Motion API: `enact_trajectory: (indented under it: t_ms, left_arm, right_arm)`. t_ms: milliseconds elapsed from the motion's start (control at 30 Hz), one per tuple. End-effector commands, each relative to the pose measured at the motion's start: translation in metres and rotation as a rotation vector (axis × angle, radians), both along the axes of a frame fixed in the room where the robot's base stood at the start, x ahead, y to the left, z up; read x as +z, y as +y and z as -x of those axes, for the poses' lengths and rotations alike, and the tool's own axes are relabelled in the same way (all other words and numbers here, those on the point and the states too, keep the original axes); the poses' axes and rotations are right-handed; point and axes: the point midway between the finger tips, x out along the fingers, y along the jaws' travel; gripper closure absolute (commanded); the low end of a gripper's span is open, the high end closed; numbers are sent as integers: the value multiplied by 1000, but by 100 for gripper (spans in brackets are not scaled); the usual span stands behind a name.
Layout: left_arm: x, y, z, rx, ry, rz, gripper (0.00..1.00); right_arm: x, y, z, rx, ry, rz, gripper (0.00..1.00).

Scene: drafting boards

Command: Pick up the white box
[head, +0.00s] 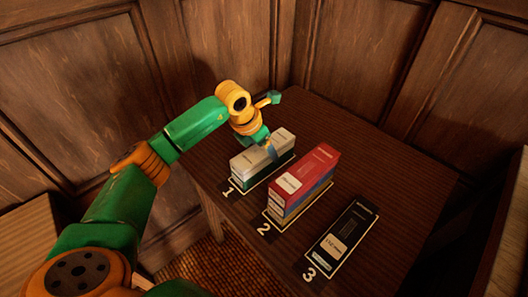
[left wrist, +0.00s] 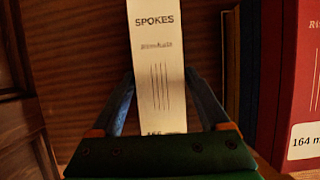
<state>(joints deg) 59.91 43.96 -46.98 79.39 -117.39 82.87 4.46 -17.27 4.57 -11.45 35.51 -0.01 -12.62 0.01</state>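The white box (head: 262,149) lies at spot 1 on the dark table, on top of a green layer. In the left wrist view the white box (left wrist: 158,65) is marked "SPOKES" and stands between the two fingers of my left gripper (left wrist: 160,75). The fingers are on either side of it, very close to its edges; I cannot tell whether they press on it. In the head view my left gripper (head: 270,148) is at the right part of the box, reaching down from above. My right gripper is not in view.
A red box (head: 315,167) lies on a stack at spot 2, close to the right. A black box (head: 343,237) lies at spot 3. Wooden panelled walls (head: 365,50) stand close behind the table (head: 400,170). The table's right part is clear.

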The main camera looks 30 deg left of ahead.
Motion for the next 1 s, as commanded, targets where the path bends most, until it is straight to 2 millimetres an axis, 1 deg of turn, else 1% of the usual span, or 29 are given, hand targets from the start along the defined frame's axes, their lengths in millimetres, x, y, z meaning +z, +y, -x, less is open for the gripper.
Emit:
enact_trajectory:
  t_ms: [33, 67, 100, 167, 200, 267, 467, 567, 667, 733, 933, 967, 1000]
  left_arm:
    - [0, 0, 0, 0, 0, 0, 38]
    - [0, 0, 0, 0, 0, 0, 46]
    - [0, 0, 0, 0, 0, 0, 57]
    - [0, 0, 0, 0, 0, 0, 73]
    - [0, 0, 0, 0, 0, 0, 84]
    - [0, 0, 0, 0, 0, 0, 100]
    - [1, 0, 0, 0, -1, 0, 100]
    - [4, 0, 0, 0, -1, 0, 100]
    - [16, 0, -1, -1, -4, 0, 100]
    - [32, 0, -1, -1, -7, 0, 100]
    - [82, -14, 39, -5, -9, -1, 100]
    - [90, -16, 45, -4, -9, -2, 100]
    - [94, -20, 56, -5, -8, -2, 100]
  right_arm:
    - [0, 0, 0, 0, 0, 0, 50]
    - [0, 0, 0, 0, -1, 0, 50]
    - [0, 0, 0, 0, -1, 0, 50]
    - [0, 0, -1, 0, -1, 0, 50]
    - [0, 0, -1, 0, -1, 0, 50]
    - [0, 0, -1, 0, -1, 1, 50]
    - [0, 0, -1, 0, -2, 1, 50]
    - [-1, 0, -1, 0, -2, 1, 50]
    - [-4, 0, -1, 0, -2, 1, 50]
    - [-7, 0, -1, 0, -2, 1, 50]
    - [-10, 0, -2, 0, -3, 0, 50]
    - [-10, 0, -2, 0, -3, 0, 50]
    - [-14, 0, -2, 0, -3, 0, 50]
